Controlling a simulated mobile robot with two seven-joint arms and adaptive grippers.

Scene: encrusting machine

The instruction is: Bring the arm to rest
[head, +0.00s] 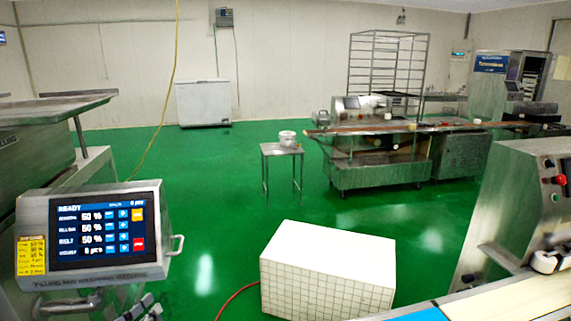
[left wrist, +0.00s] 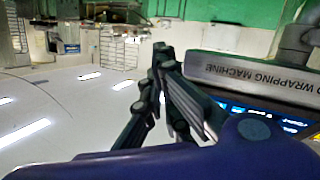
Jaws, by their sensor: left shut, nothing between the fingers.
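My left gripper (head: 138,308) shows only in part at the bottom left of the head view, just below the control panel (head: 105,230) with its lit screen reading READY. In the left wrist view the dark fingers of my left gripper (left wrist: 162,62) are shut, with nothing between them. The edge of the panel housing, marked WRAPPING MACHINE (left wrist: 240,75), lies to the right of the fingers in that view. I cannot tell the exact gap between them. My right gripper is not in view.
A white tiled block (head: 325,270) stands on the green floor ahead. A steel machine (head: 515,215) and a belt fill the right side. A small table (head: 282,150) with a white bucket (head: 287,138) stands farther back.

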